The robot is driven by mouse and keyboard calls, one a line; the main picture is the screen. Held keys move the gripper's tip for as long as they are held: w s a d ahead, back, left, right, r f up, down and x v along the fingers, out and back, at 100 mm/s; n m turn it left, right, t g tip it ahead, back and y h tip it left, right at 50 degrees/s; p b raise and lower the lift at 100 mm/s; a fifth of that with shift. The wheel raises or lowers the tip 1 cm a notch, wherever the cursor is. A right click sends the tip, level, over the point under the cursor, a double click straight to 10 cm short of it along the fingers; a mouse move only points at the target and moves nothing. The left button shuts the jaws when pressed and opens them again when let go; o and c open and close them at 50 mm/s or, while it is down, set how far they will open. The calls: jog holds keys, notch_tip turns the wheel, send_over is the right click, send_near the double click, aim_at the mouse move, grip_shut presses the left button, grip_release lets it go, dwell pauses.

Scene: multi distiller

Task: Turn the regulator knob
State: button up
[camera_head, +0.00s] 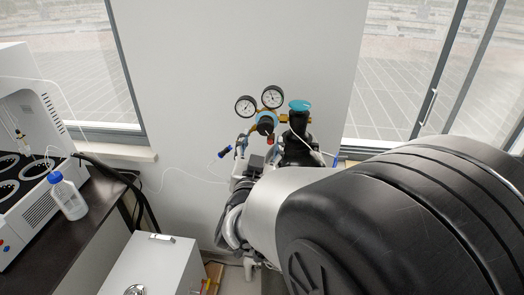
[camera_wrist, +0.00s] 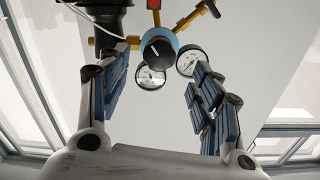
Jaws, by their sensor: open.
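The regulator knob (camera_head: 265,125) is a round blue and black knob at the centre of a brass regulator, below two round gauges (camera_head: 272,97). In the wrist view the knob (camera_wrist: 158,50) shows a black face with a white mark and a blue rim. My gripper (camera_wrist: 160,70) is open, its blue-padded fingers spread to either side of the knob in that view. Nothing is between the pads that I can see as held. In the head view my gripper (camera_head: 238,155) is just below and left of the regulator, partly hidden by my arm. I cannot tell whether a finger touches the knob.
A cylinder valve with a teal handwheel (camera_head: 299,105) stands right of the regulator. A dark bench (camera_head: 50,225) with a white distiller (camera_head: 30,130) and a bottle (camera_head: 68,197) is at left. A white box (camera_head: 150,265) stands below. A wall and windows are behind.

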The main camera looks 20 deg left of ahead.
jog(key=v, duration=0.3)
jog(key=shift+s, duration=0.25)
jog(key=shift+d, duration=0.15)
jog(key=s+d+n+g+b, duration=0.1)
jog(key=s+d+g, duration=0.15)
jog(key=d, duration=0.45)
jog(key=s+d+g+b, duration=0.1)
jog(key=d+g, duration=0.3)
jog(key=d, duration=0.4)
jog(key=s+d+f+g+h+b, duration=0.1)
jog(key=s+d+f+g+h, duration=0.1)
jog(key=s+d, duration=0.7)
jog(key=s+d+f+m+g+h, duration=0.1)
jog(key=s+d+f+g, duration=0.3)
jog(key=s+d, duration=0.6)
notch_tip(320, 180, down, 2)
jog(key=s+h, duration=0.1)
jog(key=s, duration=0.1)
jog(key=shift+s+d+f+m+b, duration=0.15)
jog(key=shift+s+f+m+b, duration=0.15)
jog(key=shift+s+b, duration=0.1)
jog(key=shift+w+g, duration=0.1)
jog(key=shift+g, duration=0.15)
